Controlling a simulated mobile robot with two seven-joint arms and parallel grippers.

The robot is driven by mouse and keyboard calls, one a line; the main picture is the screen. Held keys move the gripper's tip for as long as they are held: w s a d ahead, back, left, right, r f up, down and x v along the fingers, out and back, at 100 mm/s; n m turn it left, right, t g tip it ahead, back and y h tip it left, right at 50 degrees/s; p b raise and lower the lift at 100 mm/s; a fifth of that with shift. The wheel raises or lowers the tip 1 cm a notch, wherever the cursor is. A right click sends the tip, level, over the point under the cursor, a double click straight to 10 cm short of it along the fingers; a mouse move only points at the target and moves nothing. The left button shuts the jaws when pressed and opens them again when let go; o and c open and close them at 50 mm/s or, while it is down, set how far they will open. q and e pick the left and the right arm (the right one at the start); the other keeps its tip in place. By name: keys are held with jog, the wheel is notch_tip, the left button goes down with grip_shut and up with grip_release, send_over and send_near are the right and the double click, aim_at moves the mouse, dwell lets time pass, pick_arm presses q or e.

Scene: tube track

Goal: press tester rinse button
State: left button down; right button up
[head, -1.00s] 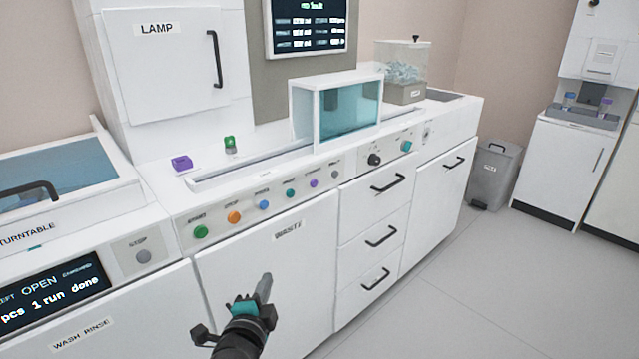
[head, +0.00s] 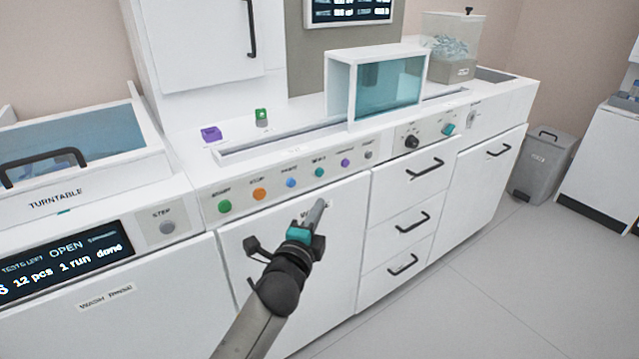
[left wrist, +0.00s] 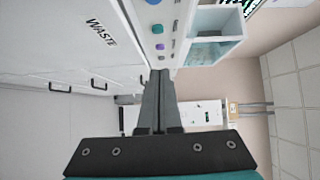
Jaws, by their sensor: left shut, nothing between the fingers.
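A row of round buttons runs along the white tester's front panel in the head view: green (head: 225,207), orange (head: 260,194), blue (head: 291,183), teal (head: 319,172), purple (head: 345,162) and grey (head: 368,155). Their small labels are too blurred to tell which is rinse. My left gripper (head: 319,210) is shut and empty, in front of the waste door and below the teal button in the picture. In the left wrist view its closed fingers (left wrist: 161,80) point toward the panel, near the grey button (left wrist: 161,58); contact does not show. My right gripper is out of view.
A waste door (head: 335,240) and drawers (head: 412,222) with protruding black handles are below the panel. A clear-sided box (head: 390,92) stands over the track. A display (head: 65,262) and a grey step button (head: 167,227) are at left.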

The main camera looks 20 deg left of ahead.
pick_arm(q)
jog(key=b, duration=0.3)
send_near(324, 172)
jog(key=w+d, duration=0.3)
jog(key=shift+w+a+f+b, duration=0.1)
jog(key=shift+w+a+b, duration=0.5)
jog(key=shift+w+a, duration=0.8)
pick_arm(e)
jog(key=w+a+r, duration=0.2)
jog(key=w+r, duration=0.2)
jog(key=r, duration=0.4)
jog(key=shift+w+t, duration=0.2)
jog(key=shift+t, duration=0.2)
pick_arm(q)
jog(key=shift+s+a, duration=0.1)
